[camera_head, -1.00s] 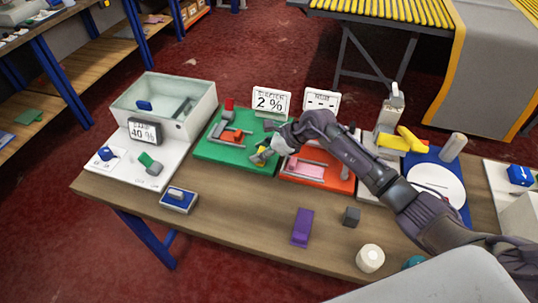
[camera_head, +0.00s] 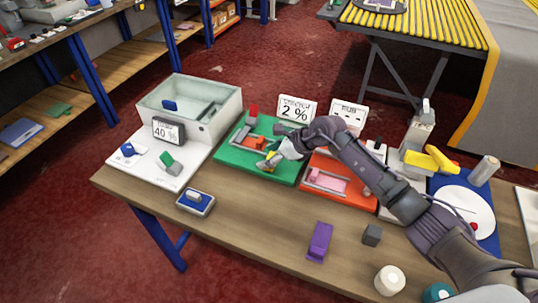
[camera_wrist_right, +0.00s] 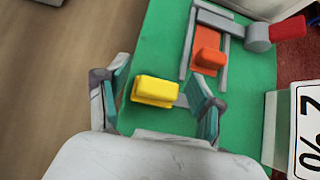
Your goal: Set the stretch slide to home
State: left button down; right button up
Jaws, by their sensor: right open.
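The green board (camera_head: 228,160) carries a small yellow block (camera_wrist_right: 155,92) on a short grey track, which looks like the stretch slide. An orange block (camera_wrist_right: 208,60) sits between grey rails beside it, and a red-tipped grey lever (camera_wrist_right: 262,33) is at the far end. The stretch display (camera_head: 296,109) behind the board reads 2 %. My right gripper (camera_wrist_right: 160,82) is open, its fingers on either side of the yellow block with gaps visible in the right wrist view. In the head view my right gripper (camera_head: 280,152) partly hides the block. My left gripper is out of view.
An orange-red board (camera_head: 361,199) with a pink piece lies close on the right, under my arm. A purple block (camera_head: 319,241) and a grey cube (camera_head: 372,235) lie in front.

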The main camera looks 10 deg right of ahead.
jog(key=v, duration=1.1)
jog(key=shift+s+d+r, duration=0.2)
jog(key=shift+d+r, duration=0.05)
jog(key=shift+r, duration=0.05)
